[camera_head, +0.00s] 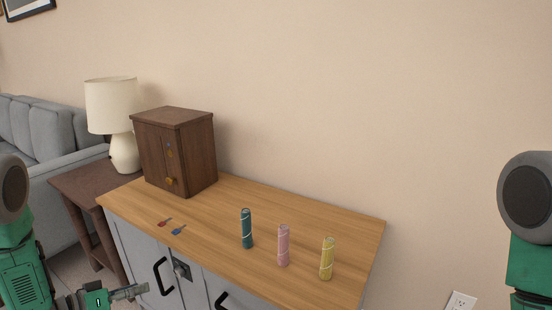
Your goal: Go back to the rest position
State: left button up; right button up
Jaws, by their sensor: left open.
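My left gripper (132,292) shows at the bottom left, low in front of the cabinet, with its fingers pointing right. It is open, and nothing shows between its fingers. It is apart from the things on the cabinet top. My left arm comes in at the left edge. Part of my right arm shows at the right edge, but its gripper is out of view.
A wood-topped cabinet (270,215) bears a dark wooden box (190,150), darts (178,229), and teal (246,228), pink (283,245) and yellow (327,258) cylinders. A lamp (111,106) stands on a side table (75,183) by a grey sofa (60,130).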

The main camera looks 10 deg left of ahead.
pick_arm(q)
jog(key=s+d+g+y+p, duration=0.4)
jog(key=s+d+p, duration=0.2)
jog(key=s+d, duration=0.4)
jog(key=s+d+r+g+y+p, duration=0.1)
jog(key=s+g, duration=0.1)
jog(key=s, duration=0.5)
jog(key=s+d+r+g+y+p, duration=0.1)
jog(key=s+d+g, duration=0.1)
jog(key=s, duration=0.4)
jog(key=s+d+r+m+g+y+p, duration=0.1)
jog(key=s+d+g, duration=0.1)
jog(key=s, duration=0.5)
jog(key=shift+s+r+g+y, duration=0.3)
jog(key=shift+g+y, duration=0.1)
jog(key=shift+g, duration=0.1)
jog(key=shift+w+d, duration=0.15)
